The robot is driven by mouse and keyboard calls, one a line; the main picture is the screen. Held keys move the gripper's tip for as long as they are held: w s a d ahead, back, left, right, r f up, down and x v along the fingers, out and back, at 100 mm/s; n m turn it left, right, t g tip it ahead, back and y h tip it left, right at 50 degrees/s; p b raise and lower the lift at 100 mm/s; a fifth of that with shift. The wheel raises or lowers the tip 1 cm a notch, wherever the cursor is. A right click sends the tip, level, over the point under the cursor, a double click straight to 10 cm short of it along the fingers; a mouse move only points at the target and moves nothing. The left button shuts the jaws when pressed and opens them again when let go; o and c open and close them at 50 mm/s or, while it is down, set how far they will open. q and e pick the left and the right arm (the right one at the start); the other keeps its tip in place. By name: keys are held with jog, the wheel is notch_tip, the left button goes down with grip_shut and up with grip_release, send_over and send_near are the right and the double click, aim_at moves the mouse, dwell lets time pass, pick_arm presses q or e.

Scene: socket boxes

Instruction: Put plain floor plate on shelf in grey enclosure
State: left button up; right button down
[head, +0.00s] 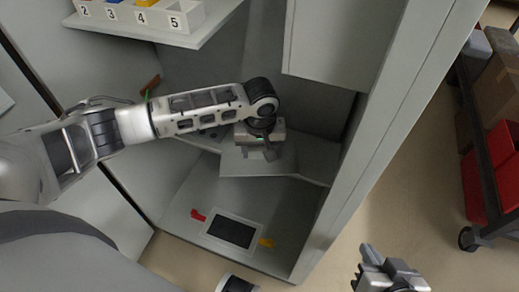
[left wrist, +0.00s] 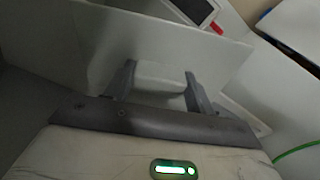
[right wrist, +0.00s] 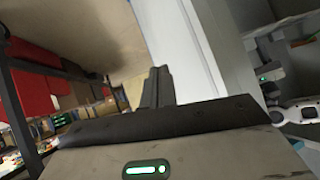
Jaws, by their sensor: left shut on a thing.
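The plain floor plate (left wrist: 85,45) is a flat light-grey panel spanning most of the left wrist view. My left gripper (left wrist: 160,85) is shut on a pale raised block at the plate's middle. In the head view, my left gripper (head: 264,150) is inside the grey enclosure (head: 345,190), with the plate (head: 237,163) under its fingers. The plate is near a grey shelf-like ledge (head: 312,160); whether they touch I cannot tell. My right gripper (head: 385,275) is empty outside the enclosure, and its fingers look together in the right wrist view (right wrist: 157,87).
A panel with a dark screen (head: 232,233) and red and yellow tabs lies on the enclosure's lower floor. A numbered bin tray (head: 140,18) sits on an upper-left shelf. A dark cart with red bins (head: 490,170) stands at right. The floor between is clear.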

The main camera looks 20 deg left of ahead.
aim_at(259, 161)
jog(key=shift+r, duration=0.15)
pick_arm(q)
jog(key=o, duration=0.9)
jog(key=shift+f, duration=0.1)
jog(key=shift+o, duration=0.2)
notch_tip(259, 161, up, 8)
jog(key=p, duration=0.2)
jog(key=shift+s+d+f, duration=0.15)
jog(key=shift+s+d, duration=0.05)
jog(key=shift+s, duration=0.2)
pick_arm(e)
jog(key=shift+t, duration=0.5)
jog(key=r, duration=0.3)
jog(key=d+r, duration=0.1)
jog(key=shift+s+d+r, duration=0.1)
jog(key=shift+s+r, duration=0.05)
jog(key=shift+s, duration=0.2)
jog(key=shift+w, duration=0.1)
